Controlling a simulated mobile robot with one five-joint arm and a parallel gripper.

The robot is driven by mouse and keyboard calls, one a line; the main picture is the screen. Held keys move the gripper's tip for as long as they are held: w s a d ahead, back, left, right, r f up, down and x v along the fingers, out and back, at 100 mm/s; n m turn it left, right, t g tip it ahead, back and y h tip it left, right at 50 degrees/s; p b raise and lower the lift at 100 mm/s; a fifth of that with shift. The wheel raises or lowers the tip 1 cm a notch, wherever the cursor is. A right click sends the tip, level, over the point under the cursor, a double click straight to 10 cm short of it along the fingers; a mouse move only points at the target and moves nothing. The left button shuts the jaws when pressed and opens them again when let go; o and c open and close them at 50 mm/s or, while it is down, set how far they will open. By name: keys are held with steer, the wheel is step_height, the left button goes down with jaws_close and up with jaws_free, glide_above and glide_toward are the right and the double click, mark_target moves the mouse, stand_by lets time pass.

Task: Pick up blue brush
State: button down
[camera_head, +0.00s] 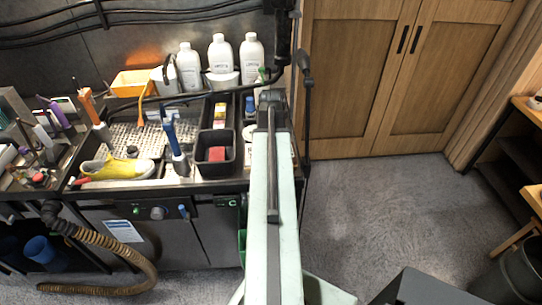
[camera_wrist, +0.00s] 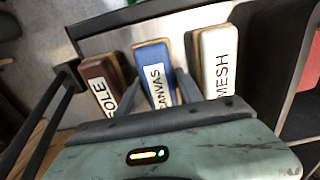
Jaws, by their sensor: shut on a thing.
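The blue brush (camera_wrist: 154,72), with a white label reading CANVAS, is in the middle of the wrist view. The dark fingers of my gripper (camera_wrist: 158,95) are on either side of it and shut on it. A brown brush (camera_wrist: 101,82) labelled SOLE lies to its left, and a white brush (camera_wrist: 217,60) labelled MESH to its right. All three are close together against a grey surface (camera_wrist: 120,38). In the head view my arm runs forward to the bench's right end; my gripper and these labelled brushes cannot be made out there.
A yellow shoe (camera_head: 118,168) lies on the bench left of a blue-handled tool (camera_head: 172,138) standing upright. A black bin (camera_head: 216,152) holds a red block. White bottles (camera_head: 221,53) stand behind. Wooden cupboard doors (camera_head: 345,75) are at the back; the floor (camera_head: 375,205) at right is mostly clear.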

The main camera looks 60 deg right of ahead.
step_height(320, 180, up, 10)
steer(key=p, duration=0.9)
steer(key=shift+f, duration=0.15)
steer(key=c, duration=1.7)
jaws_free()
steer(key=shift+c, duration=1.3)
